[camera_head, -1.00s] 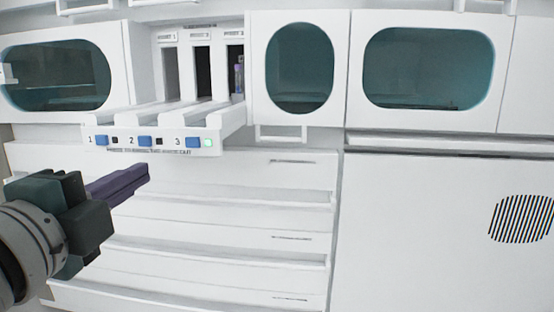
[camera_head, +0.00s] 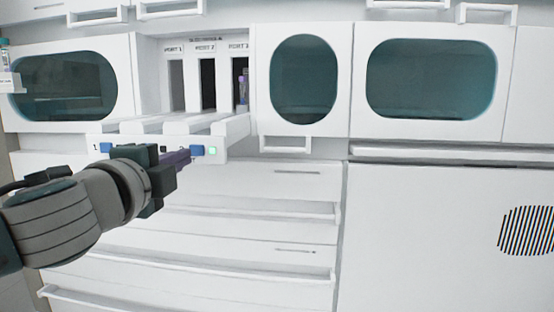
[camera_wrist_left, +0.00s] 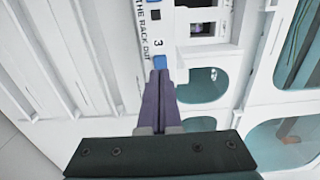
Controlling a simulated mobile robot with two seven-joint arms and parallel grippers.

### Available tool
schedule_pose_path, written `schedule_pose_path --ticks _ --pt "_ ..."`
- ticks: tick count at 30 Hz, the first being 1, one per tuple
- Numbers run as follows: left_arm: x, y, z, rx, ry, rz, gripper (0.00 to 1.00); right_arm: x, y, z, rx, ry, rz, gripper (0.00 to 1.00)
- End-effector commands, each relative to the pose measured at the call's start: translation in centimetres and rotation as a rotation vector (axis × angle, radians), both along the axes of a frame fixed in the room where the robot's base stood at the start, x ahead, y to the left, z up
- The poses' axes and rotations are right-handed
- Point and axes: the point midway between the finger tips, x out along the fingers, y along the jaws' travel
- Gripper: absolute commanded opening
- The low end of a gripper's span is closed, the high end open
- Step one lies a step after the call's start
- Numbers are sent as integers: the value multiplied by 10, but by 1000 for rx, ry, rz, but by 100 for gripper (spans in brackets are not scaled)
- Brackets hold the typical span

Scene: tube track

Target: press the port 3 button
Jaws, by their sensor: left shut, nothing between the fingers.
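The port 3 button (camera_head: 197,150) is a blue block on the front edge of the white port unit, beside a lit green square (camera_head: 212,151). It also shows in the left wrist view as a blue block (camera_wrist_left: 161,62) below the printed 3. My left gripper (camera_head: 187,156) is shut and empty, its purple fingers pointing at this button. In the left wrist view the fingertips (camera_wrist_left: 159,74) meet the button's near edge; I cannot tell whether they touch. My arm hides the port 2 button. My right gripper is out of view.
The port 1 button (camera_head: 106,147) shows left of my gripper. A tube (camera_head: 243,88) stands in the port 3 slot. White drawers with handles (camera_head: 290,208) lie below. Dark-windowed cabinets (camera_head: 303,80) flank the ports. A small holder with a teal-capped tube (camera_head: 5,62) is at the left edge.

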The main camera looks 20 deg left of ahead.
Motion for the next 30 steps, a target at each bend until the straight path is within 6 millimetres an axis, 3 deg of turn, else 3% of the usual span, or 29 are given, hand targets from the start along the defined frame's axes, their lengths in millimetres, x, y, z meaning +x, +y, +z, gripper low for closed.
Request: schedule_pose_path --ticks 3,9,30 --pt "16 4 -1 0 -2 1 0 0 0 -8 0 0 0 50" --pt "28 7 0 -1 0 0 0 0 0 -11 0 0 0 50" --pt "37 9 -1 -2 1 1 0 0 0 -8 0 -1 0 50"
